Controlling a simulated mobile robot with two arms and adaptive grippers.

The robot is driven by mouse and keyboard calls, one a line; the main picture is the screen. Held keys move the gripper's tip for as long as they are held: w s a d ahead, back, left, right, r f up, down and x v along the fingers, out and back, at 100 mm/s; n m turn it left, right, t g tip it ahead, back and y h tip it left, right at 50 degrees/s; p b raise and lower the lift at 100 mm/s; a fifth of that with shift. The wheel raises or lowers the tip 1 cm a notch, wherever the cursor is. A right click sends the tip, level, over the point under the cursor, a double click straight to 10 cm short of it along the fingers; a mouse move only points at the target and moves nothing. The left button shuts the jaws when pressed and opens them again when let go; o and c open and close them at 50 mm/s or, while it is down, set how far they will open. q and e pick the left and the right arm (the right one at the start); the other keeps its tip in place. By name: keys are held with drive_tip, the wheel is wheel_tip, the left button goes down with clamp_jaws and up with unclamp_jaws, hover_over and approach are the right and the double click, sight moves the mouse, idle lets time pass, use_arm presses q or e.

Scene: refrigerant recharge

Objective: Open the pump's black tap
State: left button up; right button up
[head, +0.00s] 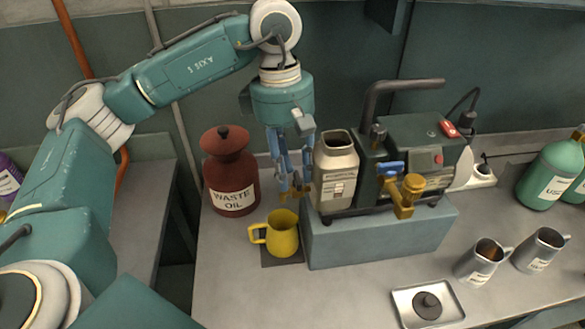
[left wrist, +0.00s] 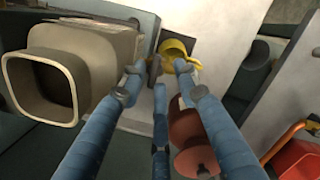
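The pump (head: 425,145) is dark green with a black handle and stands on a grey-blue block (head: 375,236). A blue lever (head: 391,168) and brass fitting (head: 411,187) show on its front. A beige square-mouthed container (head: 336,172) stands at its left; its open mouth fills the left of the left wrist view (left wrist: 38,88). My left gripper (head: 292,192) points down just left of the container, fingers apart. A small dark piece (left wrist: 154,68) shows by one fingertip in the left wrist view (left wrist: 160,68); I cannot tell whether it is the black tap or is touched.
A yellow mug (head: 282,234) stands on a dark mat below my left gripper. A red-brown waste oil jar (head: 230,178) is close on the left. Two metal mugs (head: 480,262) (head: 540,250), a tray (head: 400,308) and green bottles (head: 550,172) are at the right.

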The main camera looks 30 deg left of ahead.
use_arm(q)
drive_tip(key=shift+d, duration=0.1)
drive_tip(key=shift+r+p, duration=0.45)
drive_tip(key=shift+r, duration=0.2)
wheel_tip(320, 180, up, 8)
drive_tip(key=p, duration=0.5)
drive_tip(key=shift+f, duration=0.15)
drive_tip(key=shift+w, duration=0.1)
drive_tip(key=shift+d, duration=0.1)
